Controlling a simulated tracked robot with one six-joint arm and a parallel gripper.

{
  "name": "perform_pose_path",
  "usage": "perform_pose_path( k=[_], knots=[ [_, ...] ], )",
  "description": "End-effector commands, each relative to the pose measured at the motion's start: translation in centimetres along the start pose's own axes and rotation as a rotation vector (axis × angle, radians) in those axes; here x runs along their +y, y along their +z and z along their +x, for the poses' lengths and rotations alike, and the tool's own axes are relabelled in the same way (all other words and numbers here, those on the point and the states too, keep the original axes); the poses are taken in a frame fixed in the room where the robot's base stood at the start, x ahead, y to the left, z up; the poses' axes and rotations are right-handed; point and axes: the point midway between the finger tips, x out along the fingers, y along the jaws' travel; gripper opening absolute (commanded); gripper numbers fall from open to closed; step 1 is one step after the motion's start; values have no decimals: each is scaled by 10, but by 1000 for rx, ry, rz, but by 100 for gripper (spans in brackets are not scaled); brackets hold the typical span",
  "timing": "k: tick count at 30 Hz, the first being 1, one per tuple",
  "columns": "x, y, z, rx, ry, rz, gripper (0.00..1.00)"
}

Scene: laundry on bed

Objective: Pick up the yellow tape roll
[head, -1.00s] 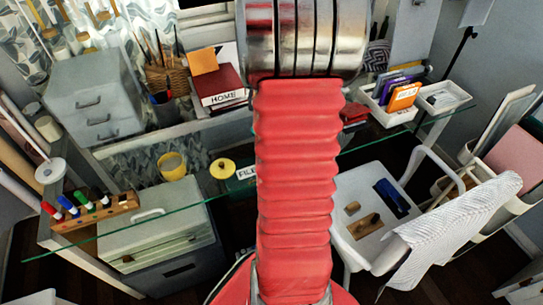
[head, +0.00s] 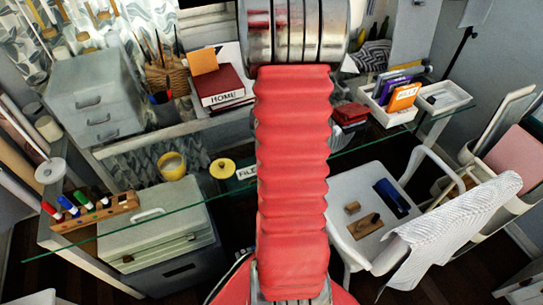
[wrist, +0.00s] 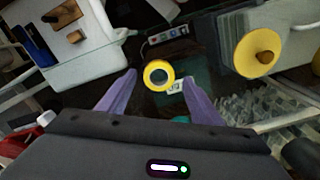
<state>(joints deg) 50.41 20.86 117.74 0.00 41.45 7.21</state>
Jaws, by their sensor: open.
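The yellow tape roll (head: 215,171) lies in the head view beside a dark green box lettered FILE (head: 244,172), left of my red arm. In the wrist view the roll (wrist: 147,77) is a yellow ring with a dark centre, and it appears between the tips of my two purple fingers. My gripper (wrist: 160,78) is open with nothing held. The roll looks apart from both fingers; how far below the tips it lies I cannot tell. My gripper is out of sight in the head view.
A yellow round object (head: 172,167) stands left of the roll. A glass edge (head: 130,228) crosses the head view. A marker rack (head: 95,213) is at the left. A white chair (head: 345,190) with a blue item on its seat stands at the right.

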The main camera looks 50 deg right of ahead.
Motion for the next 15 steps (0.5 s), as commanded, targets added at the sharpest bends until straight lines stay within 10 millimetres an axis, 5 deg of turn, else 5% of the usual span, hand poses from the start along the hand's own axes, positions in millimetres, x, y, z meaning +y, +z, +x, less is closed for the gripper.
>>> perform_pose_path(
  k=[15],
  knots=[
    [0,0,13,1,0,-1,59]
  ],
)
